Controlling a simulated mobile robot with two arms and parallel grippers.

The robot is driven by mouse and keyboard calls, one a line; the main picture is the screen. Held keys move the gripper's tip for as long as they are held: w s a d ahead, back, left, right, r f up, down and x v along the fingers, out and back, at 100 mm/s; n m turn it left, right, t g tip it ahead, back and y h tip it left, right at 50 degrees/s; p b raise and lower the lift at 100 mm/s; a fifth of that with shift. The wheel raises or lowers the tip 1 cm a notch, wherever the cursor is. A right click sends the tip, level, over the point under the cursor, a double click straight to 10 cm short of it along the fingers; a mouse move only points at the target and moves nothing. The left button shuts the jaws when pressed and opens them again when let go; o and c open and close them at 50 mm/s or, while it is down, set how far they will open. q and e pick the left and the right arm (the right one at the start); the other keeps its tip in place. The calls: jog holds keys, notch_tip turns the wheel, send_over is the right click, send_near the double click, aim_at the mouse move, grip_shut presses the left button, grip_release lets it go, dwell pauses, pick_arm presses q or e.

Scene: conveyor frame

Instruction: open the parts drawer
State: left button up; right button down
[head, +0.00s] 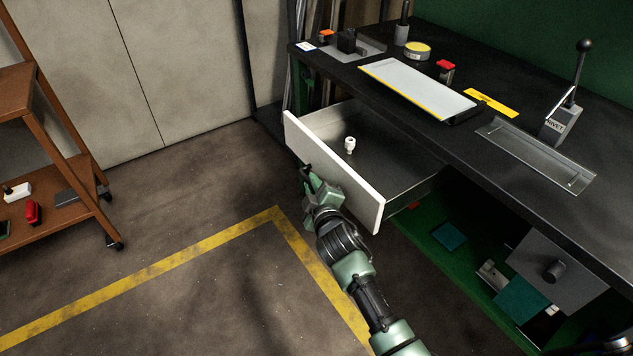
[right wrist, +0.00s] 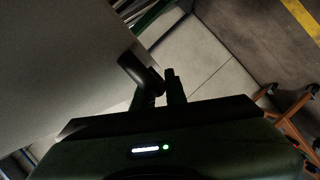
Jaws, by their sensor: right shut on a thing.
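The parts drawer (head: 332,172) has a white front and stands pulled well out from under the dark workbench. A small white part (head: 350,145) sits inside on its dark floor. My right gripper (head: 309,178) is at the outer face of the drawer front, shut on its handle, which the gripper mostly hides in the head view. In the right wrist view the dark handle (right wrist: 141,73) shows at the fingers (right wrist: 160,90), beside the pale drawer front (right wrist: 60,60). My left gripper is not in view.
The workbench top (head: 440,145) carries a white panel (head: 418,88), a lever press (head: 562,115) and a metal tray (head: 535,155). A brown wheeled shelf (head: 60,205) stands at the left. The floor with yellow lines (head: 170,270) is clear between.

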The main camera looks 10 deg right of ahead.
jog(key=shift+f, duration=0.15)
jog(key=c, duration=1.7)
grip_release()
